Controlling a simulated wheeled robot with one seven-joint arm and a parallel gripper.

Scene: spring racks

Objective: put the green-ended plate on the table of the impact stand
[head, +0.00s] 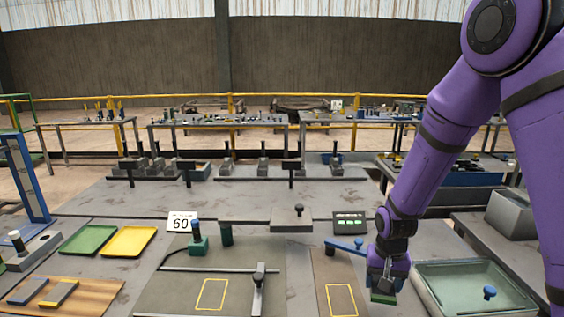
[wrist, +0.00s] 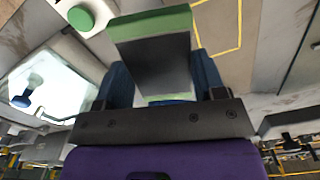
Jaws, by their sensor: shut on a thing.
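My gripper (head: 384,284) is at the lower right of the head view, above the grey bench between a yellow-outlined panel and a pale green tray. It is shut on the green-ended plate (head: 382,297), a dark block with green ends. In the wrist view the plate (wrist: 155,60) sits between my two blue fingers (wrist: 160,88), its green end outward. The plate appears held clear of the bench, but its height is hard to tell. Which fixture is the impact stand is not clear; a panel with a yellow outline (head: 341,300) and a blue lever (head: 345,244) lies left of my gripper.
A pale green tray (head: 425,288) with a blue knob inside stands right of my gripper. A larger panel (head: 170,290) has another yellow outline and a dark clamp bar. A blue-ended plate (head: 27,291) and a yellow-ended plate (head: 59,293) lie on a wooden board at left.

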